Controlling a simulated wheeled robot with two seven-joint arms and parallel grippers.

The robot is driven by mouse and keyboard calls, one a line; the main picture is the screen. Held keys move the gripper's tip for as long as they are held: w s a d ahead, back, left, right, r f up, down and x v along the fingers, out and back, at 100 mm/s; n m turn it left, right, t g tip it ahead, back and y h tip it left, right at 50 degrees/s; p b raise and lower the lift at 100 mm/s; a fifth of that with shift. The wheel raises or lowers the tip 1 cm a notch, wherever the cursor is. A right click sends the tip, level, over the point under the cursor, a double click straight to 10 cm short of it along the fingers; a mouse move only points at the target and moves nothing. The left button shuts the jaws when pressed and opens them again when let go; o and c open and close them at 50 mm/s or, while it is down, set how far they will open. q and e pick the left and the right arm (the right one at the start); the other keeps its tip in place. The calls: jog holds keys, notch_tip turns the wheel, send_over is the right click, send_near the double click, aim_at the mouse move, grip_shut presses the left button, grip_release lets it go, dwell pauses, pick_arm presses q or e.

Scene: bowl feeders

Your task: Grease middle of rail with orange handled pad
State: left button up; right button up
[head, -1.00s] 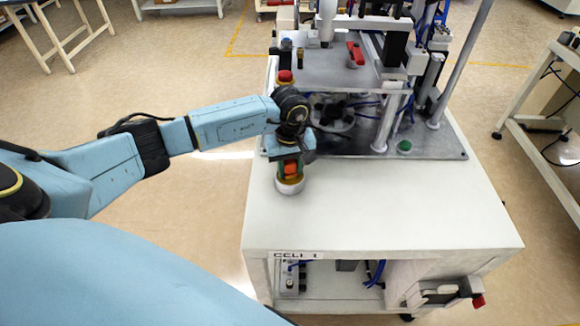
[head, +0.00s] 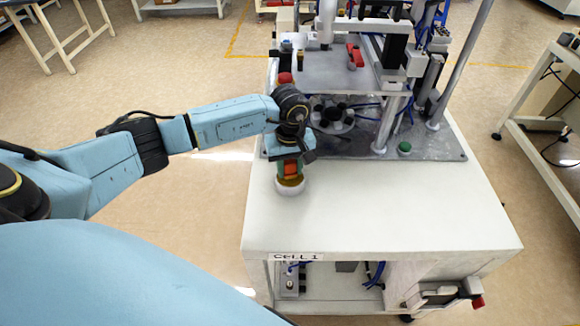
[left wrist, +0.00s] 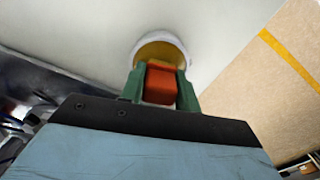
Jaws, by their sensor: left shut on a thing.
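My left gripper (head: 290,167) has its green fingers shut on the orange handle (left wrist: 160,84) of the pad. The handle also shows between the fingers in the head view (head: 291,168). Below it, a yellowish round part sits over a white round base (head: 290,189), at the white table top near its left edge. In the left wrist view the yellowish part (left wrist: 160,52) shows just beyond the fingertips, with the white rim around it. I cannot tell whether the pad is apart from the white base. I cannot make out the rail with certainty. My right gripper is not in view.
The machine on its grey metal plate (head: 440,147) fills the back of the white table (head: 400,215). A red button (head: 285,78) and a green button (head: 404,147) stand near the plate's sides. The front and right of the table top are clear.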

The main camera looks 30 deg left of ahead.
aim_at(290, 161)
pick_arm(q)
jog(key=shift+r+p, duration=1.6)
jog(key=shift+r, duration=1.5)
